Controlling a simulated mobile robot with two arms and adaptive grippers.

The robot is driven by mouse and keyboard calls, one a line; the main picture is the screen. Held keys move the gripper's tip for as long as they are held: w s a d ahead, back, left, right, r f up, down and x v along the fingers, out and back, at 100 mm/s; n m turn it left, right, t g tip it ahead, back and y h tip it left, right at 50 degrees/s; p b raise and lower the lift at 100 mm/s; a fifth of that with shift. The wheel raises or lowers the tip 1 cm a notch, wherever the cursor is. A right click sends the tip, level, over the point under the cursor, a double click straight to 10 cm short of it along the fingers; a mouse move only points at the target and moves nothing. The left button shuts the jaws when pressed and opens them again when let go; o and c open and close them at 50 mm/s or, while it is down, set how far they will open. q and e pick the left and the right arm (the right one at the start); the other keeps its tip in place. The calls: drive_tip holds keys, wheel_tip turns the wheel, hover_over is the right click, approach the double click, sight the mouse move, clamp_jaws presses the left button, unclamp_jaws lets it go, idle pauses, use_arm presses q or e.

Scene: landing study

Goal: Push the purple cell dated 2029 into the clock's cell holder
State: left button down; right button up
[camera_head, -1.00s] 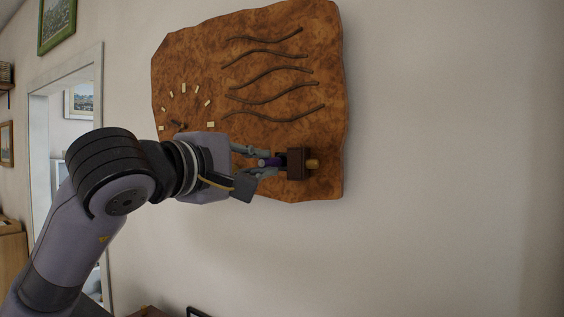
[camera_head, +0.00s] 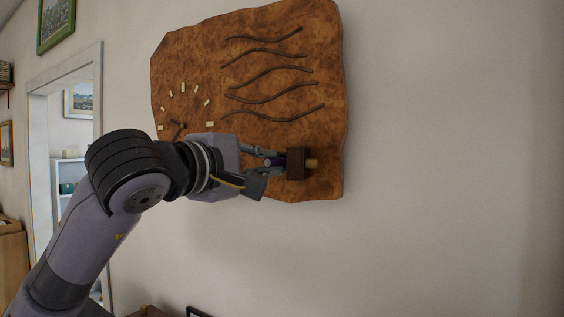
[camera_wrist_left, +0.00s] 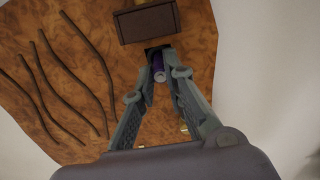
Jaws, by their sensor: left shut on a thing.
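The clock (camera_head: 200,60) is a brown burl-wood slab on the wall with pale hour marks and dark wavy strips. Its cell holder looks to be the dark brown box (camera_head: 296,164) at the lower right of the slab; the box also shows at the top of the left wrist view (camera_wrist_left: 147,22). My left gripper (camera_head: 272,162) is shut on the purple cell (camera_wrist_left: 158,70), right beside the box. The cell's far end meets a dark opening at the box's underside in the wrist view; how deep it sits cannot be told. Its date is not readable. My right gripper is not in view.
A yellowish peg (camera_head: 312,163) sticks out on the box's right side. Bare wall (camera_head: 450,150) lies right of the clock. A doorway (camera_head: 70,130) and a green-framed picture (camera_head: 57,25) are at the left.

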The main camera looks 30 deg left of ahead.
use_arm(q)
drive_tip(key=shift+w+d, duration=0.1)
drive_tip(key=shift+w, duration=1.05)
idle(0.6)
drive_tip(key=c, duration=1.6)
unclamp_jaws()
drive_tip(key=shift+w, duration=0.15)
drive_tip(key=shift+o, duration=0.3)
drive_tip(key=s+a, duration=0.1)
drive_tip(key=s, duration=1.1)
